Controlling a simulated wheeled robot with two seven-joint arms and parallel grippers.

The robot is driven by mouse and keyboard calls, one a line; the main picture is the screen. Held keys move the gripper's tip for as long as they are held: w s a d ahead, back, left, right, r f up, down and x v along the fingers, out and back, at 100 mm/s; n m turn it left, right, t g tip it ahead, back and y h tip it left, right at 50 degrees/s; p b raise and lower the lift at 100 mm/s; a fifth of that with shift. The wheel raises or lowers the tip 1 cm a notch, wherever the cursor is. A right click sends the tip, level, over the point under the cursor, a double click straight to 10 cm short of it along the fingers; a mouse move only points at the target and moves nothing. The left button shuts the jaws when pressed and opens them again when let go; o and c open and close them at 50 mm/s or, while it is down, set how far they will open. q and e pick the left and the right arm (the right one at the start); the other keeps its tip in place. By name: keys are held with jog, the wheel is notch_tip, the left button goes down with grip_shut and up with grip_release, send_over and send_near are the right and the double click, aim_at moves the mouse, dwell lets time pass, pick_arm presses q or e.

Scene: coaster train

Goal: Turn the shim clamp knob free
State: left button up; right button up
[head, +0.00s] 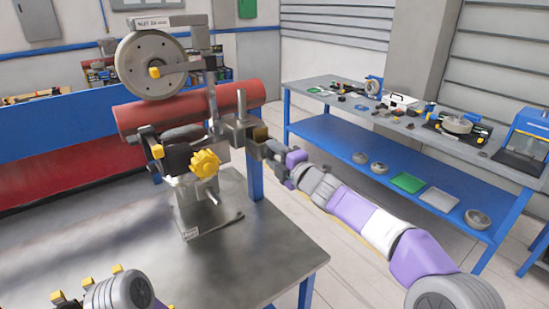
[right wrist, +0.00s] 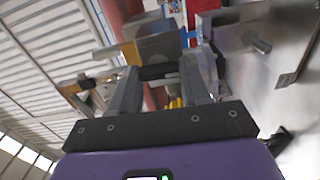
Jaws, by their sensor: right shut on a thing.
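A yellow lobed knob (head: 204,163), which looks like the clamp knob, sits on the front of a metal fixture (head: 188,205) on the steel table. My right gripper (head: 264,146) is to the right of this knob and apart from it. My left gripper is in neither view.
The steel table (head: 262,252) is clear at front right. A blue-framed bench (head: 350,140) holds parts.

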jog(key=shift+n, duration=0.5)
jog(key=o, duration=1.1)
jog(key=shift+c, duration=0.2)
jog(key=shift+s+d+b, duration=0.3)
jog(key=shift+s+d, duration=0.05)
jog(key=shift+s, duration=0.1)
jog(key=v, duration=0.6)
jog(key=shift+s+b, duration=0.2)
jog(key=shift+b, duration=0.15)
jog(key=shift+d, duration=0.15)
